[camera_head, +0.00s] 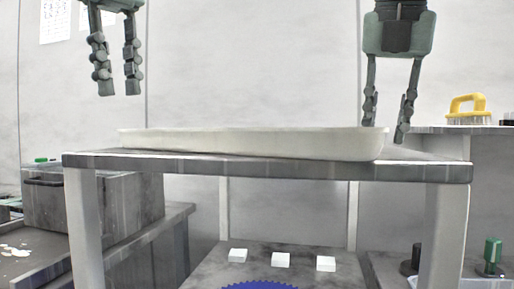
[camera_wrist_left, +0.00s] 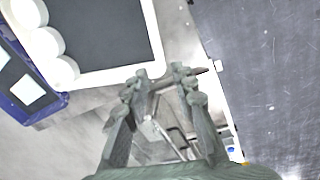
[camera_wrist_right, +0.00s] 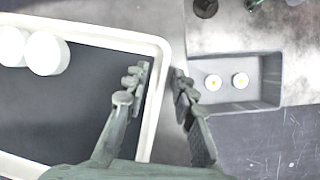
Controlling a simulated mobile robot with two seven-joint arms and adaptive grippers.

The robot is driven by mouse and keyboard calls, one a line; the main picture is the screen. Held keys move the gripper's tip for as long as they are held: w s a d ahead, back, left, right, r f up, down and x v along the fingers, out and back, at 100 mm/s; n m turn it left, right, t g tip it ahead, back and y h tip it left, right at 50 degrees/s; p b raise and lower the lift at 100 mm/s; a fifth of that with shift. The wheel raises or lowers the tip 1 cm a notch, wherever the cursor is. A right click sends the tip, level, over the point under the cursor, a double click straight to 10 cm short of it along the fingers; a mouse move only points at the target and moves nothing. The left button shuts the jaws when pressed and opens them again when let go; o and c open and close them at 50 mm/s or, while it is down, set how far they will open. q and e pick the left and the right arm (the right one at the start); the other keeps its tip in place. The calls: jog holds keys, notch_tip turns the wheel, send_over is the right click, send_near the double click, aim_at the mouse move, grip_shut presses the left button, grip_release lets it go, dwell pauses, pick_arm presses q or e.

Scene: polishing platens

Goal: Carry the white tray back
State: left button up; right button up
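The white tray (camera_head: 250,143) rests on a grey-topped stand. In the right wrist view its white rim (camera_wrist_right: 162,62) surrounds a dark floor with white round pieces (camera_wrist_right: 42,50) at one end. It also shows in the left wrist view (camera_wrist_left: 153,28). My right gripper (camera_head: 386,128) is open at the tray's right end, one finger over the inside of the rim and one outside. I cannot tell whether they touch it. My left gripper (camera_head: 118,88) is open and empty, raised above and left of the tray's left end.
The stand's top (camera_head: 425,172) has bare room right of the tray. White blocks (camera_head: 281,260) lie on a lower surface in front. A yellow-handled brush (camera_head: 467,108) sits on the right bench, a grey box (camera_head: 95,198) on the left one.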

jog(key=v, duration=1.2)
